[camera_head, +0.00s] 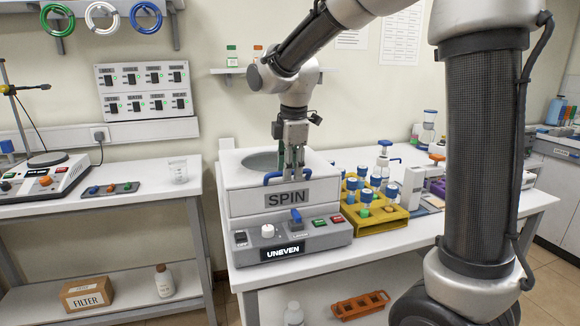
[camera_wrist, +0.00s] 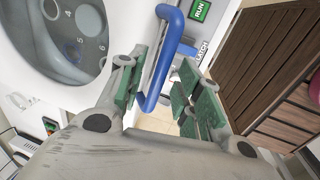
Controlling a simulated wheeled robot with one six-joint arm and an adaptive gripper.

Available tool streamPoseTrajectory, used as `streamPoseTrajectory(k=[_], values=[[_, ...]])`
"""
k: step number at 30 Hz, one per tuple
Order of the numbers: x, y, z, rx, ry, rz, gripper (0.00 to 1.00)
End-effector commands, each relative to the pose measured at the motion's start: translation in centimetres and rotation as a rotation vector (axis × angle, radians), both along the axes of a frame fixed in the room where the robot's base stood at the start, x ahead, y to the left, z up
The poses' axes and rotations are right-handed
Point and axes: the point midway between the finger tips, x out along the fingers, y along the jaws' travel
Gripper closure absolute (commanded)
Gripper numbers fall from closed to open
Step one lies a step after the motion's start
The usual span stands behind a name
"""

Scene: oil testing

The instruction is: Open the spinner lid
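The spinner (camera_head: 238,203) is a white box marked SPIN on the left part of the right-hand bench. Its top lid (camera_head: 235,170) lies flat, with a round grey area (camera_wrist: 75,35) where numbered holes show. A blue bar handle (camera_wrist: 172,55) sits at the lid's front edge; it also shows in the head view (camera_head: 273,176). My gripper (camera_head: 294,168) points down at this handle. In the wrist view its green-padded fingers (camera_wrist: 163,98) are apart, with the handle between them and a gap on the right. Contact with the left finger is unclear.
The spinner's front panel has a display reading UNEVEN (camera_head: 283,252), a white knob (camera_head: 267,231), a blue latch lever (camera_head: 296,215) and green and red buttons. A yellow rack (camera_head: 384,220) with blue-capped vials stands close to the right. Another bench (camera_head: 140,205) stands left, across a gap.

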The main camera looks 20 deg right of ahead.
Motion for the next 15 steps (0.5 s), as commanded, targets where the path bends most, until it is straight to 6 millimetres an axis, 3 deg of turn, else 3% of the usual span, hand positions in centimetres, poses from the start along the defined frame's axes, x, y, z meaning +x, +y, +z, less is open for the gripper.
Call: streamPoseTrajectory(k=[1, 7, 15], values=[[0.0, 0.0, 0.02, 0.0, 0.0, 0.0, 0.66], [-0.01, 0.01, 0.04, 0.0, 0.0, 0.0, 1.0], [0.04, 0.01, 0.15, 0.0, -0.001, 0.0, 1.0]])
